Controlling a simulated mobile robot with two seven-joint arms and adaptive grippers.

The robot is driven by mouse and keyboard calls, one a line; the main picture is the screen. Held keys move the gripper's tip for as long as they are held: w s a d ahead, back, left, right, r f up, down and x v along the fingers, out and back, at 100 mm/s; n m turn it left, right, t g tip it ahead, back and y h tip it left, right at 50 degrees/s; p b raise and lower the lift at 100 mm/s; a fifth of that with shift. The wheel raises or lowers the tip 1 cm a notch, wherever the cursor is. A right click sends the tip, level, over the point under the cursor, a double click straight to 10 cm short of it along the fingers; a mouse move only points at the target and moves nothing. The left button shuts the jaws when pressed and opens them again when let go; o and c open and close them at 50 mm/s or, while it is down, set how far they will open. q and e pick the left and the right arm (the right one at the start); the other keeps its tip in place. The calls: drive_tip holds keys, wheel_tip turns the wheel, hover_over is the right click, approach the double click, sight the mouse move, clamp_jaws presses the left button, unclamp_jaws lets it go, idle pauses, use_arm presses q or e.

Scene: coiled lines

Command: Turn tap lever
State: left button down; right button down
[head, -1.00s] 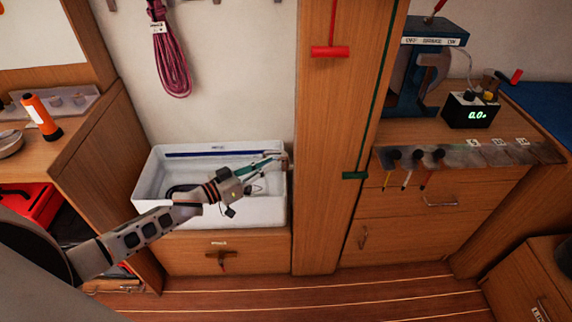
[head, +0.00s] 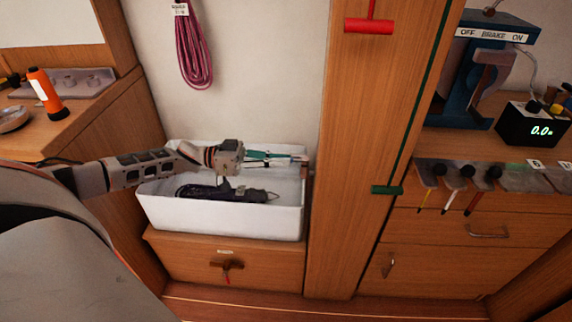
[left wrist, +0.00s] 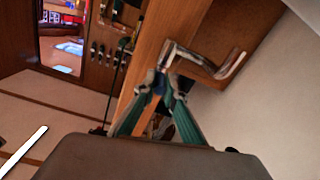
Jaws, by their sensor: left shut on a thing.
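The white sink basin (head: 220,222) stands against the wall, left of a wooden post. My left gripper (head: 298,159) reaches over it from the left, its teal fingers at the basin's back right corner beside the post. In the left wrist view, the fingertips of my left gripper (left wrist: 163,84) are closed together at the near end of a bent silver metal tap (left wrist: 205,64) on the wood. They are shut on the tap lever, which is small and mostly hidden between them. My right gripper is not in view.
A dark elongated object (head: 225,193) shows in the basin. The wooden post (head: 345,160) rises close to the right of my left gripper. A red T-handle (head: 369,26) and a green handle (head: 387,189) are on it. A wooden drawer front (head: 190,262) is below the basin.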

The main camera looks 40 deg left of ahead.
use_arm(q)
drive_tip(key=shift+w+a+f+m, duration=0.1)
drive_tip(key=shift+w+a+m, duration=0.05)
drive_tip(key=shift+m, duration=0.15)
drive_tip(key=c, duration=2.1)
unclamp_jaws()
drive_tip(key=v, duration=1.2)
drive_tip(key=shift+w, duration=0.2)
